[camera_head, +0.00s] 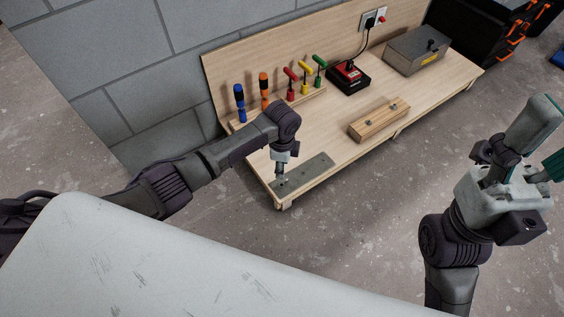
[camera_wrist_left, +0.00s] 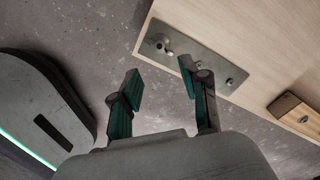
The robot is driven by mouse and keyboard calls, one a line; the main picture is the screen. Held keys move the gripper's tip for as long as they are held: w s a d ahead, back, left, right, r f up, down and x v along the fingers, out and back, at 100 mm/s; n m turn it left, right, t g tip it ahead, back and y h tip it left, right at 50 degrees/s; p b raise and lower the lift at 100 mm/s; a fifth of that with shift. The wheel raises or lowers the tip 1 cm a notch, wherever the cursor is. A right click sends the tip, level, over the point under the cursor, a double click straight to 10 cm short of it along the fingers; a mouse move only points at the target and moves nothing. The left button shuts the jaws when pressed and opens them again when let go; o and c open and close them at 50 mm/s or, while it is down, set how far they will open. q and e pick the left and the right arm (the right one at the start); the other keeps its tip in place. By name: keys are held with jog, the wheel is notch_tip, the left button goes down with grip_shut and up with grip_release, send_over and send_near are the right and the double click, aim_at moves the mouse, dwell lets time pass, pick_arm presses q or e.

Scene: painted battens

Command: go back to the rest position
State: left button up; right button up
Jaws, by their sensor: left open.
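My left arm reaches in from the left over the low wooden bench. Its gripper (camera_head: 280,173) is near the bench's front left corner, over a grey metal plate (camera_head: 315,168). In the left wrist view the two teal-padded fingers (camera_wrist_left: 160,72) stand apart with nothing between them. The metal plate (camera_wrist_left: 210,72) with several round fittings shows beyond the fingertips. Whether the fingers touch it I cannot tell. My right gripper (camera_head: 546,150) is raised at the right of the head view, clear of the bench. Its fingers are partly cut off, so its opening is unclear.
On the bench (camera_head: 345,158) are a wooden block (camera_head: 378,120), a black-and-red device (camera_head: 348,77), a grey metal box (camera_head: 416,50) and upright tools with blue, orange, red, yellow and green handles. Black cases (camera_head: 482,35) stand at the back right. Concrete floor (camera_head: 370,210) is clear in front.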

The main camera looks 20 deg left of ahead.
pick_arm(q)
jog(key=shift+r, duration=0.7)
jog(key=shift+d, duration=0.1)
